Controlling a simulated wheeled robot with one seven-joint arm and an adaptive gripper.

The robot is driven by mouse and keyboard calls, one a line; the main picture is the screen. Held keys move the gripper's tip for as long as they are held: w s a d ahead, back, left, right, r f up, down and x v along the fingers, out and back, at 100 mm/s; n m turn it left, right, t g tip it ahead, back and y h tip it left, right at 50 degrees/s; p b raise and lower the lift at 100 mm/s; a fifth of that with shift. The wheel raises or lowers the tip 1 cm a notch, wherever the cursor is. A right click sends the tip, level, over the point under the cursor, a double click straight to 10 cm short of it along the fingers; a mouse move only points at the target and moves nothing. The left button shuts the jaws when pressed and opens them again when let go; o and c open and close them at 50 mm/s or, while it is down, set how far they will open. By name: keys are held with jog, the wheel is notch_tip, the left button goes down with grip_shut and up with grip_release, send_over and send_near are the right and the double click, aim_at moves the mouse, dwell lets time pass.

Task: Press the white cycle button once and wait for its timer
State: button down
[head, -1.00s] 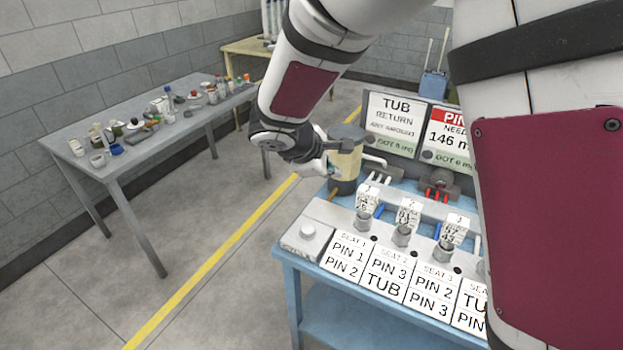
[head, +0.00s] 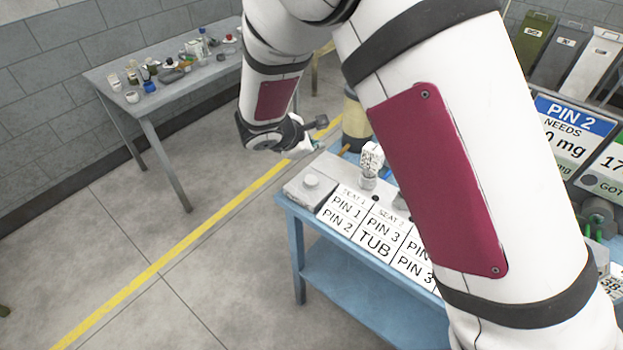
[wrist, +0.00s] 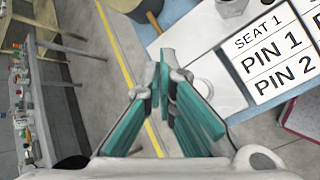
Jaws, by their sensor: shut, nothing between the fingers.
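The white cycle button (head: 311,182) is a round cap on a pale grey box (head: 301,194) at the left front corner of the blue bench. It also shows in the wrist view (wrist: 204,88), partly hidden behind my finger. My gripper (head: 318,146) is shut and empty. In the head view it appears above and behind the button, apart from it. In the wrist view its teal-padded fingers (wrist: 164,66) meet just left of the button. No timer or lit sign is readable on the button box.
A yellowish canister (head: 356,122) stands near my gripper. My arm hides much of the bench. Floor left of the bench is clear up to a cluttered grey table (head: 137,106).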

aim_at(313, 181)
jog(key=shift+f+b, duration=1.45)
jog(key=shift+f, duration=2.85)
jog(key=shift+f, duration=0.4)
jog(key=shift+f+b, duration=0.5)
jog(key=shift+b, duration=0.05)
jog(key=shift+r, duration=0.2)
jog(key=shift+r+p, duration=0.35)
jog(key=shift+r, duration=0.4)
jog(key=shift+r+p, duration=0.85)
jog(key=shift+r, duration=1.65)
